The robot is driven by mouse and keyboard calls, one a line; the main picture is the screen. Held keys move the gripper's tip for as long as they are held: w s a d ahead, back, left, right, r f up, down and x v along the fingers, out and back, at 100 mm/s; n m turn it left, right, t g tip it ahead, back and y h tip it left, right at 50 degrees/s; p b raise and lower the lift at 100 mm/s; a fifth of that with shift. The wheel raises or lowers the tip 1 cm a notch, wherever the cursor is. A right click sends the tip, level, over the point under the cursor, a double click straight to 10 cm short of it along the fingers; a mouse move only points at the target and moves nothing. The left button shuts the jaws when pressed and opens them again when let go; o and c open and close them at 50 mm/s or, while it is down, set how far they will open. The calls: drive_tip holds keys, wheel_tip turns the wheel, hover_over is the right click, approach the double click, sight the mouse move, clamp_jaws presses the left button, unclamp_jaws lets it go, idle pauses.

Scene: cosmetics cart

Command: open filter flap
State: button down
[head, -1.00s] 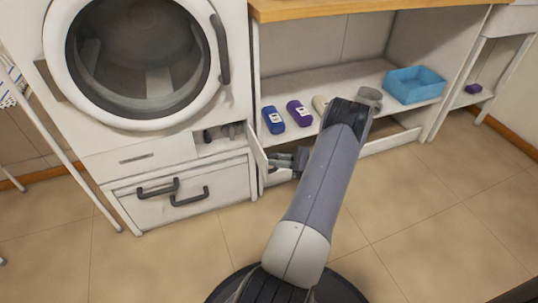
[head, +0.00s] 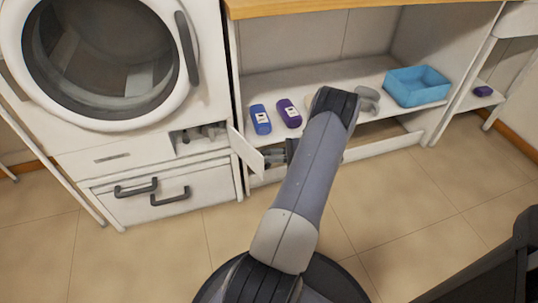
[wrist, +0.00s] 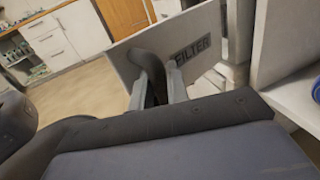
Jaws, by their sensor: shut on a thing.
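The filter flap (head: 246,153) is a white panel standing swung out from the washer front, to the right of the open filter recess (head: 202,138). Dark parts show inside the recess. In the wrist view the flap (wrist: 133,60) shows the word FILTER on its face.
A drawer (head: 152,192) with two dark handles sits below the recess. A blue bottle (head: 260,119), a purple bottle (head: 289,113), a grey cup (head: 367,98) and a blue basket (head: 416,87) stand on the right shelf. The floor in front is clear.

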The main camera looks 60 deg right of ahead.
drive_tip(key=shift+w, duration=0.15)
drive_tip(key=c, duration=1.4)
unclamp_jaws()
drive_tip(key=p+v, duration=0.2)
drive_tip(key=v, duration=0.9)
drive_tip(key=shift+w+a, duration=0.1)
drive_tip(key=shift+w, duration=0.05)
drive_tip(key=b+x, duration=0.2)
drive_tip(key=x, duration=0.7)
drive_tip(key=shift+w+a, duration=0.55)
drive_tip(key=shift+w, duration=0.05)
